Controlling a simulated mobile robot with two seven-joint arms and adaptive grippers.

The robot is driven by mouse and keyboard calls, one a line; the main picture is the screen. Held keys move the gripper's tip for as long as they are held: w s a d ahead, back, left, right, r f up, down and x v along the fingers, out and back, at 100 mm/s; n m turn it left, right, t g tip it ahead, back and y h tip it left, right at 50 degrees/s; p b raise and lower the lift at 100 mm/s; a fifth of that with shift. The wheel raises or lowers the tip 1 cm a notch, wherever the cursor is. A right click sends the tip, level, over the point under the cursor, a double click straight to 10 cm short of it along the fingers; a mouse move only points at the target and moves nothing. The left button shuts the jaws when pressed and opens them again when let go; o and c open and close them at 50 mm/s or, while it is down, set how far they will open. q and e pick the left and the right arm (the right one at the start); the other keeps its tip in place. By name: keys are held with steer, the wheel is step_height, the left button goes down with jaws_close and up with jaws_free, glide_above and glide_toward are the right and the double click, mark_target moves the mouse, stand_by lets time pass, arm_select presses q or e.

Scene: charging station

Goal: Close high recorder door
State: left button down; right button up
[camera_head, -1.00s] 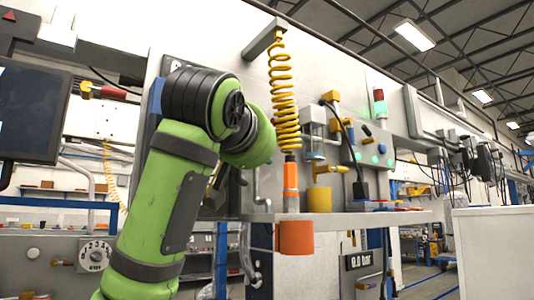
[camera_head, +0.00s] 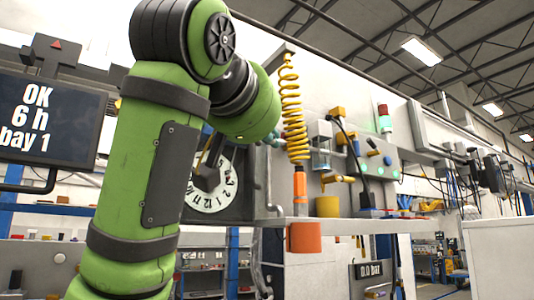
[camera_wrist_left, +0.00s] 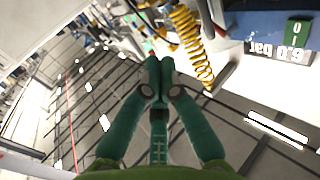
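The recorder (camera_head: 228,186) shows partly behind my left arm in the head view, as a white round chart face with numbers and a dark panel beside it. The arm covers much of it, so I cannot tell how far its door stands open. My left gripper (camera_wrist_left: 160,64) shows in the wrist view with its two green fingertips together and nothing seen between them. My right gripper is in neither view.
A yellow coiled hose (camera_head: 292,110) with an orange tool (camera_head: 300,188) hangs right of the recorder. A shelf (camera_head: 340,223) runs below it, with an orange cup (camera_head: 304,237) at its front. A screen (camera_head: 45,122) at left reads "OK 6 h bay 1".

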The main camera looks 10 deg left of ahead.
arm_select(q)
steer(key=s+a+m+h+p, duration=0.25)
steer(key=s+a+p, duration=0.35)
steer(key=a, duration=0.4)
steer(key=p, duration=0.7)
glide_toward(254, 160)
steer(key=x, duration=0.7)
steer(key=shift+s+n+g, duration=0.1)
steer(key=shift+n+g, duration=0.25)
steer(key=shift+g, duration=0.05)
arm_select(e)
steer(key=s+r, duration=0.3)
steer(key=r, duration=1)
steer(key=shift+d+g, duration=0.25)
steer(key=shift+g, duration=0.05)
arm_select(q)
steer(key=shift+a, duration=0.1)
steer(key=shift+s, duration=0.1)
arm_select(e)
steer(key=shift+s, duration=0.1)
